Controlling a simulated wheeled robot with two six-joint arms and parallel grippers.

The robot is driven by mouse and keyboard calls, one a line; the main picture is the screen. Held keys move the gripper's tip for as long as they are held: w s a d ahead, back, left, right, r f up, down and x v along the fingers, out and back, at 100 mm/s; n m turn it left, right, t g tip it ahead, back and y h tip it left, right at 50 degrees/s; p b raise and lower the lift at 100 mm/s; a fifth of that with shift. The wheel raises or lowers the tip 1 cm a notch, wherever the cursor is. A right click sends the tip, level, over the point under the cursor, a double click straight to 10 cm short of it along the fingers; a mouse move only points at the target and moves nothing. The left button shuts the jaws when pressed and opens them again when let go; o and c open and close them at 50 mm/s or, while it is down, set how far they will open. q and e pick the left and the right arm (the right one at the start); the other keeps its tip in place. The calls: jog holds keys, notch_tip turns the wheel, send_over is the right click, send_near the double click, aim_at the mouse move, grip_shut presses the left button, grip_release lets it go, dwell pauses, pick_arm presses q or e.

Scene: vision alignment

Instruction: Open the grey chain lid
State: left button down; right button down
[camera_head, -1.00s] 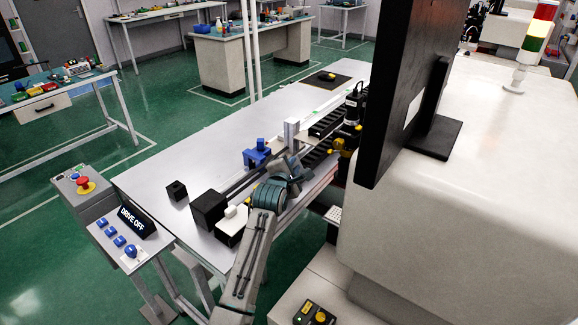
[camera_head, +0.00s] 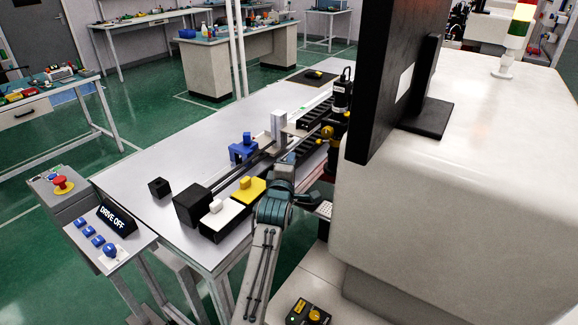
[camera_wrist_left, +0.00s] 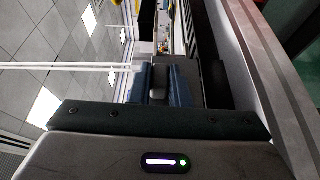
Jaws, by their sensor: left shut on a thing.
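My left gripper (camera_head: 287,165) is beside the near edge of the work table, at the front of the machine. In the left wrist view its two dark fingers (camera_wrist_left: 160,85) are shut on a grey piece (camera_wrist_left: 158,75), which I take as part of the grey chain lid. In the head view my own wrist hides the held part. The dark chain track (camera_head: 308,147) runs along the table's right side. How far the lid is raised cannot be told. My right gripper is not in view.
A yellow block (camera_head: 250,189), a white block (camera_head: 221,214) and a black block (camera_head: 191,204) stand left of my wrist. A blue fixture (camera_head: 243,149) is beyond them. The black monitor (camera_head: 383,85) and white machine body (camera_head: 460,190) bound the right. The table's left side (camera_head: 180,165) is mostly clear.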

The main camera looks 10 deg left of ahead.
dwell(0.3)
pick_arm(q)
jog(key=c, duration=1.4)
grip_release()
jog(key=shift+o, duration=0.2)
jog(key=shift+f, duration=0.1)
